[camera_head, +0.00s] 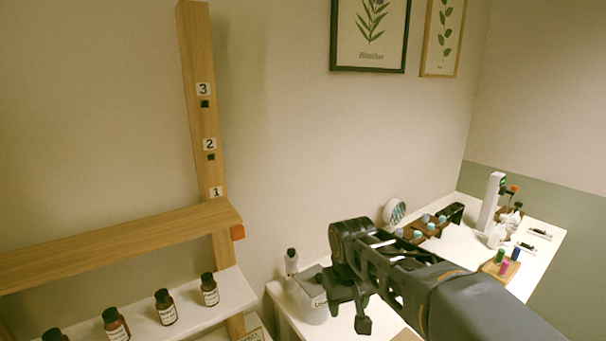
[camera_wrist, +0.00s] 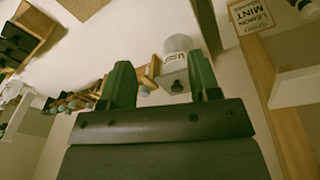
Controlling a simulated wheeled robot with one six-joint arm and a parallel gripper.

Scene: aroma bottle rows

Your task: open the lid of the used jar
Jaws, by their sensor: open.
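The used jar (camera_head: 312,305) is a pale grey-white container with a dark-lettered label. It stands near the left end of the white table, and my arm partly covers its right side. Its top looks covered by a flat grey lid, though the detail is small. My gripper (camera_head: 348,308) is beside the jar's upper right and looks empty. In the wrist view my gripper's two green-dark fingers (camera_wrist: 162,78) are spread apart. The labelled jar (camera_wrist: 178,46) shows beyond them, nearer the right finger. I cannot tell whether a finger touches the jar.
A small dark-topped white bottle (camera_head: 292,262) stands behind the jar. A wooden rack (camera_head: 440,222) with pale-blue-capped bottles lies beyond my arm. Several brown bottles (camera_head: 165,307) line a shelf at left, under a wooden beam (camera_head: 120,240). A wooden post (camera_head: 205,130) rises there.

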